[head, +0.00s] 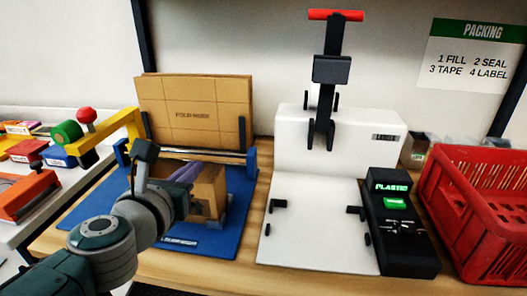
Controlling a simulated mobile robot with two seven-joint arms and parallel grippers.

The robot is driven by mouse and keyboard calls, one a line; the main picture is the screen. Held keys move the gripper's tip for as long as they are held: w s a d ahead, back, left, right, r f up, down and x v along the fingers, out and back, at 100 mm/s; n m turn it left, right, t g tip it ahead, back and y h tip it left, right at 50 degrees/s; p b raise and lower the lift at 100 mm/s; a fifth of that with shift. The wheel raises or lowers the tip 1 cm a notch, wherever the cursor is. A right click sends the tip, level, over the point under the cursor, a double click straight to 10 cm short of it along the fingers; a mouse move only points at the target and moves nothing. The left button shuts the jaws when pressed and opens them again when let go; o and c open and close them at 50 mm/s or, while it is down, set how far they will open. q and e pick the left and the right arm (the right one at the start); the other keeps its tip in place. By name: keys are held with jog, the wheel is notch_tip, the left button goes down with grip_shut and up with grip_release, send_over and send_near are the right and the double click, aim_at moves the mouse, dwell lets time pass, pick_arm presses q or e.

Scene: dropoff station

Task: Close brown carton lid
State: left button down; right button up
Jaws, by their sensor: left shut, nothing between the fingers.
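The brown carton (208,190) stands on a blue mat (243,190) at the left of the bench. Its top looks at least partly open, with something purple (187,172) showing there. My arm covers its left side, so I cannot tell how each flap lies. My left gripper (182,198) is at the carton's left front, shut and empty. Its fingertips are hard to make out, and I cannot tell whether they touch the carton. My right gripper is not in view.
Flat brown cardboard (195,105) stands upright behind the carton, behind a blue-ended bar. A yellow bracket (105,133) is at left. A white sealing machine (315,235) with a red handle (335,15) and a red crate (480,200) stand to the right.

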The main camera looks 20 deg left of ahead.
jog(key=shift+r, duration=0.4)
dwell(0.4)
